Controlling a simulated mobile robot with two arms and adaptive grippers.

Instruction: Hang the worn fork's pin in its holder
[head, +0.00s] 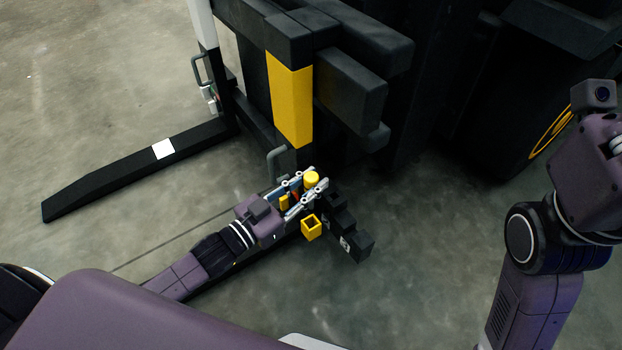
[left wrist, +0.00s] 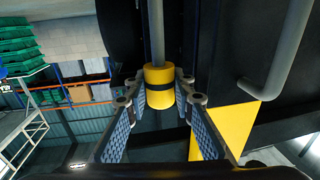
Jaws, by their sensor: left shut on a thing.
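My left gripper (head: 317,177) is shut on the pin's yellow cylindrical head (head: 311,178), beside the lower end of a yellow fork shank (head: 291,105). In the left wrist view the yellow head (left wrist: 160,78) with a dark band sits between the fingertips. A grey rod (left wrist: 156,30) runs from it to the top of the picture. A small square yellow open-topped socket (head: 311,227), perhaps the holder, lies just below the gripper in the head view, apart from the pin. The right arm shows at the right edge, but its fingers do not.
A black fork (head: 110,178) with a white patch lies on the floor at left. A grey bent handle (head: 276,158) stands close to my left gripper. Black blocks (head: 357,246) are right of the socket. A large tyre (head: 500,120) stands at right. Open floor lies in front.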

